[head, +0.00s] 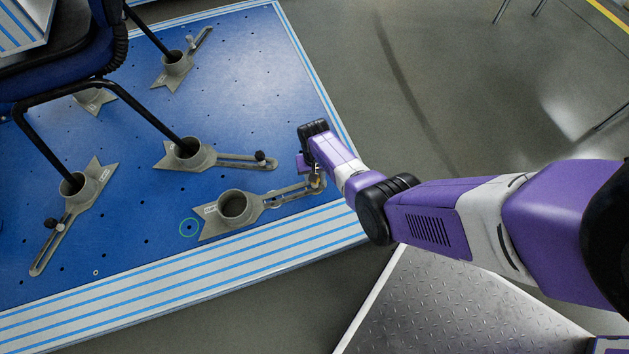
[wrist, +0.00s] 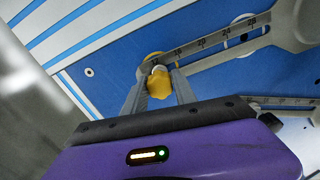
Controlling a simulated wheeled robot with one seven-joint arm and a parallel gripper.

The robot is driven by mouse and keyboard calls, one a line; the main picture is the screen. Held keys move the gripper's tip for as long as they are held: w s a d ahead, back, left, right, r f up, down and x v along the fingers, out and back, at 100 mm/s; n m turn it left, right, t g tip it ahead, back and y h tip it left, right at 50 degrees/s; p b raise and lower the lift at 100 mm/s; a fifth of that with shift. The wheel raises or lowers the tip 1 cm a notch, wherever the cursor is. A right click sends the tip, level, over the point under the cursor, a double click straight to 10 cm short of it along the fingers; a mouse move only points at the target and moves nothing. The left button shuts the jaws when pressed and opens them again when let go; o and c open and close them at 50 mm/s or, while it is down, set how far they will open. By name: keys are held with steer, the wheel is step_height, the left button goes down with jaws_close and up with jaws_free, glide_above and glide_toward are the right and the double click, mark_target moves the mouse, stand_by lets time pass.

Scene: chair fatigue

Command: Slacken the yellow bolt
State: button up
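The yellow bolt (wrist: 159,83) sits at the end of a slotted grey clamp arm in the wrist view. The arm (wrist: 205,43) carries number marks along its slot. My gripper (wrist: 159,76) has one finger on each side of the bolt. The fingers are apart with the bolt between them; whether they press on it is not clear. In the head view my gripper (head: 317,180) is at the right end of the front clamp, and hides most of the bolt.
The front clamp's round cup (head: 235,207) is empty and lies on the blue perforated platform (head: 130,240). Other clamps hold the black chair legs (head: 150,118); the nearest clamp arm (head: 235,160) lies just behind. Open grey floor (head: 440,80) is to the right.

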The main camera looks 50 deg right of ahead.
jaws_close()
steer(key=n, duration=0.4)
steer(key=n, duration=0.4)
stand_by(0.5)
steer(key=n, duration=0.4)
stand_by(0.3)
